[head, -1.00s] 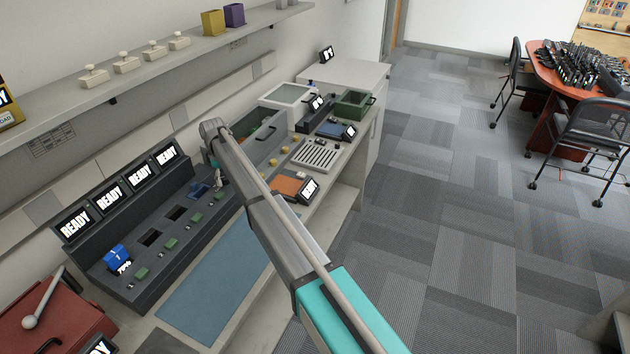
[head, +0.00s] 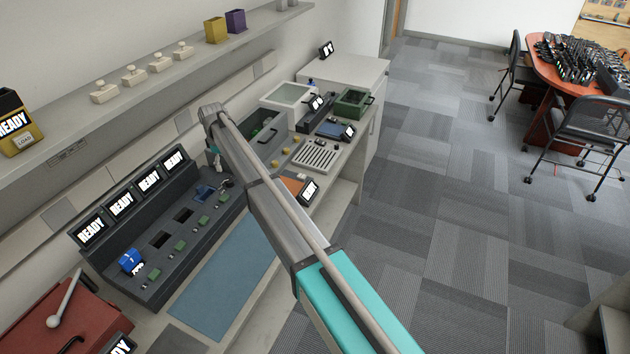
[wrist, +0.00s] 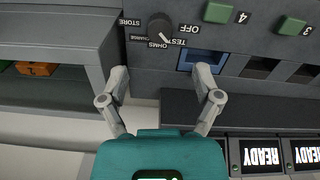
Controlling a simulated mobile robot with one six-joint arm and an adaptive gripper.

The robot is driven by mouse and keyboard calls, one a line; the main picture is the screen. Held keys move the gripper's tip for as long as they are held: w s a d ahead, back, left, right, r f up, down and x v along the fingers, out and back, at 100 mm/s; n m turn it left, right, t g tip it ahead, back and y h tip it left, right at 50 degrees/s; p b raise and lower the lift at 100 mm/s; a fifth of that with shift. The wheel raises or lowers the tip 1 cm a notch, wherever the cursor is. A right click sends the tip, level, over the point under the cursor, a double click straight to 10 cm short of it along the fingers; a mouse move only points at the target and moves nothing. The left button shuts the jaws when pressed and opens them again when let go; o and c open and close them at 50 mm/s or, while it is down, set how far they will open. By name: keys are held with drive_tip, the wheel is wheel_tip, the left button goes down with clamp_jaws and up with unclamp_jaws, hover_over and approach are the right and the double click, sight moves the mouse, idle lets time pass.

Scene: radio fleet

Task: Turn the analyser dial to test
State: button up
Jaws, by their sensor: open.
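The analyser dial (wrist: 160,27) is a round dark knob on the grey panel, near the top of the wrist view. Labels STORE, CHARGE, OHMS, TEST and OFF surround it, upside down in this picture. A pale mark on the knob lies on the TEST and OHMS side; I cannot tell exactly which label it meets. My gripper (wrist: 162,78) is open and empty, its two fingers spread either side of the dial's line and apart from the knob. In the head view the dial's end of the grey console (head: 150,285) is partly behind my arm.
Beside the dial are a blue-edged slot (wrist: 203,60) and green buttons (wrist: 219,12). READY screens (wrist: 262,154) line the console's back. A shelf (head: 75,130) runs along the wall above. A red box with a lever (head: 50,325) stands at the left end.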

drive_tip(key=shift+r+p, duration=2.35)
drive_tip(key=shift+r, duration=0.35)
drive_tip(key=s+d+f+m+b, duration=0.1)
drive_tip(key=s+d+m, duration=0.1)
drive_tip(key=d, duration=0.8)
drive_tip(key=s+d+f+m+b, duration=0.2)
drive_tip(key=s+d, duration=0.3)
drive_tip(key=d, duration=0.6)
drive_tip(key=s+d+f+m+b, duration=0.2)
drive_tip(key=s+d+m, duration=0.1)
drive_tip(key=d, duration=0.7)
drive_tip(key=shift+s+d+f+m, duration=0.15)
drive_tip(key=shift+s+d+m, duration=0.15)
drive_tip(key=shift+s+d, duration=0.1)
drive_tip(key=s+d+m, duration=0.7)
drive_tip(key=s+d, duration=1.3)
drive_tip(key=shift+d+m, duration=0.25)
drive_tip(key=shift+m, duration=0.05)
drive_tip(key=shift+a, duration=0.15)
